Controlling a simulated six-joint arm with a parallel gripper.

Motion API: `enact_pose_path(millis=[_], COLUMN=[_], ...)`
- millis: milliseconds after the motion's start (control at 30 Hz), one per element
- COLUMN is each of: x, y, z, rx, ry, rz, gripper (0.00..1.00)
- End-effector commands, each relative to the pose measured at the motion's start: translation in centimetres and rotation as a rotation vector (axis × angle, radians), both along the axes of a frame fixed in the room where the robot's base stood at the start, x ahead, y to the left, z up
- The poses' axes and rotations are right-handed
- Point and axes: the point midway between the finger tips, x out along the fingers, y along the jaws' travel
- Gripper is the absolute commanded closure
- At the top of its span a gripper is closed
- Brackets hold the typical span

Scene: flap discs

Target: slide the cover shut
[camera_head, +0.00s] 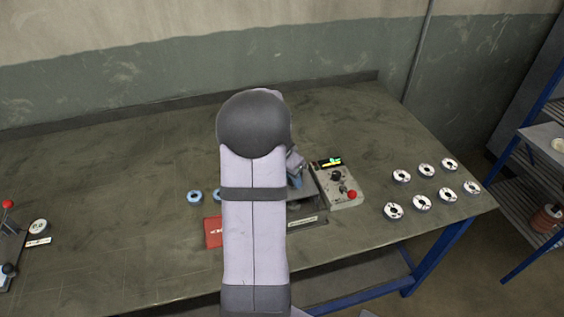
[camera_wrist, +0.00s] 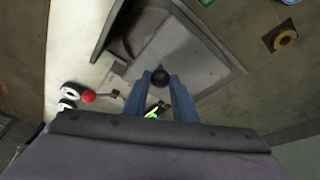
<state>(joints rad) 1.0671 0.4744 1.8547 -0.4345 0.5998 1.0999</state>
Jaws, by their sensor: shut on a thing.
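The cover (camera_wrist: 185,50) looks like a flat grey plate in the wrist view, with a round black knob (camera_wrist: 160,74) on it. My gripper (camera_wrist: 159,80) has its two blue fingers on either side of the knob, shut on it. A dark opening (camera_wrist: 128,42) shows beside the plate, at its upper left, within a dark-edged housing. How far the cover spans the opening is hard to tell. In the head view my arm hides most of the station; a bit of my gripper (camera_head: 297,181) shows at the arm's right.
A control box (camera_head: 338,187) with a lit display and red button stands right of the station. Several white discs (camera_head: 422,202) lie farther right. Blue rings (camera_head: 194,197) and a red box (camera_head: 212,232) lie left of my arm. The table's left-middle is clear.

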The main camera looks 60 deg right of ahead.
Motion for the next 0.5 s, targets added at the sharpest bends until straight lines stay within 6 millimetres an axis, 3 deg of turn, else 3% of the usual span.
enact_pose_path(millis=[500], x=[-2.4], y=[2.3], z=[-0.1], rx=[0.001], ry=[0.002], rz=[-0.001], gripper=[0.88])
